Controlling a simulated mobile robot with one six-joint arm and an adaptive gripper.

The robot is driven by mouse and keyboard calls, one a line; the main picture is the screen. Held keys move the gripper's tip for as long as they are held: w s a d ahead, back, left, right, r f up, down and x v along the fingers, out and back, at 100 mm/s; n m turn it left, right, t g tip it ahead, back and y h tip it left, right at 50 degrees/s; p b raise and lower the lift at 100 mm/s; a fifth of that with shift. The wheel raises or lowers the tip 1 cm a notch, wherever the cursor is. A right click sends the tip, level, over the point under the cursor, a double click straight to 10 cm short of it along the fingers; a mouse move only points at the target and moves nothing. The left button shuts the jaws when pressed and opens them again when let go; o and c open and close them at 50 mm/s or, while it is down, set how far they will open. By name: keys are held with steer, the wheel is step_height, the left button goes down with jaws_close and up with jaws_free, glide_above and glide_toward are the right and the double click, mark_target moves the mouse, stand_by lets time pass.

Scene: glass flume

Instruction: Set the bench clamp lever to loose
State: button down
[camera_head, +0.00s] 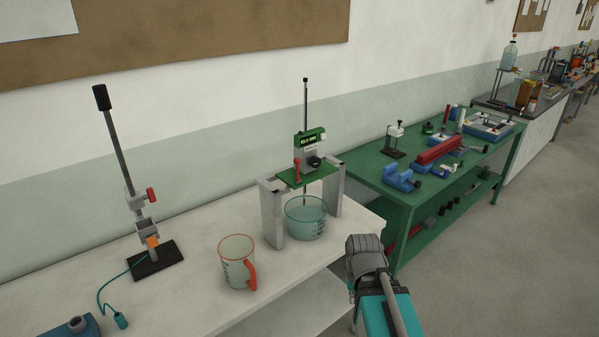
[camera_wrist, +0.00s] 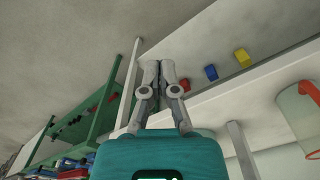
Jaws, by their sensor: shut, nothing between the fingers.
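A red-tipped lever (camera_head: 297,168) stands roughly upright at the front left of a green plate (camera_head: 310,176), which bridges two grey posts on the white bench (camera_head: 215,300). A stand (camera_head: 118,140) at the left carries a long, tilted, black-gripped rod and a red knob (camera_head: 151,195). No label shows which of these is the bench clamp lever. My gripper (camera_wrist: 158,66) shows in the wrist view with its fingers together and empty, apart from any lever. In the head view my arm is at the bench's front right; the fingertips cannot be made out there.
A glass bowl (camera_head: 306,222) stands under the bridge. A red-rimmed jug (camera_head: 236,265) stands in front of it. A green table (camera_head: 400,185) with a blue vise (camera_head: 402,180) is at the right. Small red, blue and yellow blocks (camera_wrist: 211,72) show in the wrist view. Open floor lies right.

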stand_by(0.4)
steer(key=c, duration=1)
jaws_free()
steer(key=shift+w+a, duration=0.1)
steer(key=shift+w, duration=0.05)
steer(key=shift+o, duration=1.2)
steer(key=shift+w+a, duration=0.15)
steer(key=shift+w, duration=0.05)
steer(key=shift+o, duration=0.3)
steer(key=w+a+r+n+t+y, duration=0.2)
steer(key=w+a+n+y, duration=0.2)
steer(key=w, duration=0.3)
steer(key=shift+a+r+y+p, duration=0.35)
steer(key=shift+a+r+y, duration=0.05)
steer(key=shift+y, duration=0.1)
steer(key=w+d+r+n+t+y+p, duration=0.1)
steer(key=w+r+n+t+y, duration=0.4)
steer(key=w+r, duration=1.3)
steer(key=t+y, duration=0.3)
steer(key=t, duration=0.2)
steer(key=shift+p, duration=0.3)
steer(key=shift+w+a+r, duration=0.1)
